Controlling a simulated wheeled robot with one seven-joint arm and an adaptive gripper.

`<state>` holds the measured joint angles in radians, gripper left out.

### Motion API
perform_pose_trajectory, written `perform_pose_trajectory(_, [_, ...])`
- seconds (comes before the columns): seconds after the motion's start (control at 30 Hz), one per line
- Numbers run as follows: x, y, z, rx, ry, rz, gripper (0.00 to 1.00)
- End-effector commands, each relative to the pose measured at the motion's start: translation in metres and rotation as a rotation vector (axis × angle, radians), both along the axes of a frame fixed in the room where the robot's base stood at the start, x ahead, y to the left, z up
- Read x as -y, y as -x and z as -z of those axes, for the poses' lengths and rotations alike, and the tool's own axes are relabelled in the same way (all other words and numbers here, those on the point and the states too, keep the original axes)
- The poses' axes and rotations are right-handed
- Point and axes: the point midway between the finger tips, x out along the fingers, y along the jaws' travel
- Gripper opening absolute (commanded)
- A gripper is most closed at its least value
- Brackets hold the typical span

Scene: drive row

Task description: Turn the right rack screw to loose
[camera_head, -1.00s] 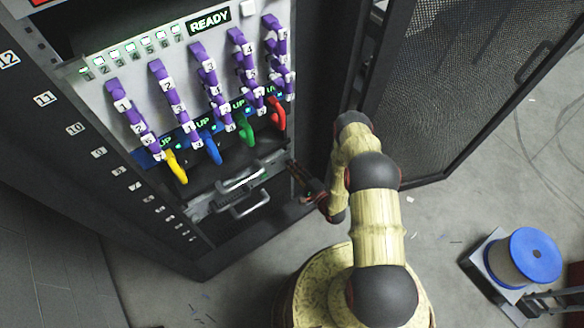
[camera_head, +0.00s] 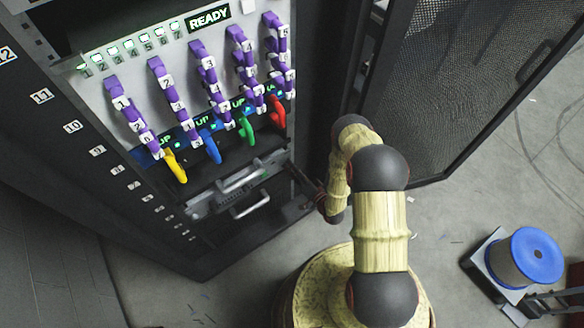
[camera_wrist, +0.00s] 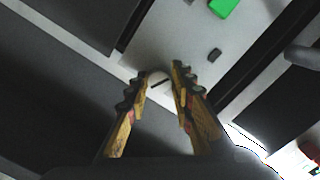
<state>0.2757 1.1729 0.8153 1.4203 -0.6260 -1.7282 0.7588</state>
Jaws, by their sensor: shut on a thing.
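The right rack screw (camera_wrist: 160,78) shows in the wrist view as a pale round head with a dark slot line, which lies diagonally. My gripper (camera_wrist: 157,82) has one fingertip on each side of this head and is shut on it. In the head view my wrist reaches the lower right edge of the rack, beside the drawer unit (camera_head: 238,180) with its silver handles. The screw is too small or hidden to make out there, and my fingers are mostly hidden.
Purple numbered links and yellow (camera_head: 175,166), blue (camera_head: 211,148), green (camera_head: 246,131) and red (camera_head: 278,112) levers sit above the drawer unit. A mesh door (camera_head: 450,75) stands open at right.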

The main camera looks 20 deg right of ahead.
Motion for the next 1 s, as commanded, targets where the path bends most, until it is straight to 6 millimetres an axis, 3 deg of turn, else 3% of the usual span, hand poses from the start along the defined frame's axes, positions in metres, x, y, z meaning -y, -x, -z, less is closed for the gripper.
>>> perform_pose_trajectory(0.7, [0.0004,0.0001,0.0025,0.204,0.634,0.0,0.0])
perform_pose_trajectory(1.0, [0.0004,0.0004,0.0029,0.265,0.825,-0.001,0.0])
